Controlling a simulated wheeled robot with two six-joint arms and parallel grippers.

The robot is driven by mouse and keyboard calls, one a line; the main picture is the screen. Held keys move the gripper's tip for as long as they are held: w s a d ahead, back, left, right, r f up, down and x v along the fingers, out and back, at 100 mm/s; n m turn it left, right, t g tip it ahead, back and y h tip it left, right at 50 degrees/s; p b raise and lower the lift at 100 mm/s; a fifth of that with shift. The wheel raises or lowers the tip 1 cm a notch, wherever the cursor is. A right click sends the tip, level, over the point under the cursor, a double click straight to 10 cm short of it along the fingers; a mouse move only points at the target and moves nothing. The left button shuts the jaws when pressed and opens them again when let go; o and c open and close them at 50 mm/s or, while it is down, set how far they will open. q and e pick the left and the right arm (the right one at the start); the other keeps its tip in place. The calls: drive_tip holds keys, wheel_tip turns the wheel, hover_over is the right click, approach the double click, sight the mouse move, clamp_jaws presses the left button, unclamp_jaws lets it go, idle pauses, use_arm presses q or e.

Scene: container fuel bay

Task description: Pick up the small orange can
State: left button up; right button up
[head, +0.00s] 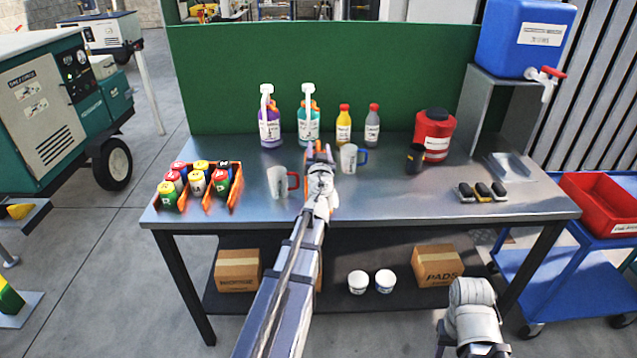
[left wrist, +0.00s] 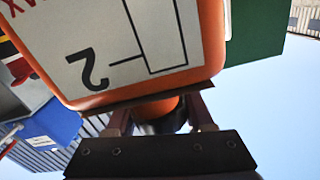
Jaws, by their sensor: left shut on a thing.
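The small orange can (left wrist: 207,40) fills the top of the left wrist view, with a white label, a scale, a "2" and red letters. My left gripper (left wrist: 160,112) is shut on it at its narrow orange part below the body. In the head view my left gripper (head: 319,152) is over the middle of the workbench, where only small orange patches (head: 310,150) of the can show; the rest is hidden by the gripper. Part of my right arm shows at the lower right; its gripper is not visible.
A green panel (head: 400,70) closes the back.

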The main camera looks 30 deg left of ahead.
use_arm(q)
clamp_jaws()
idle(0.8)
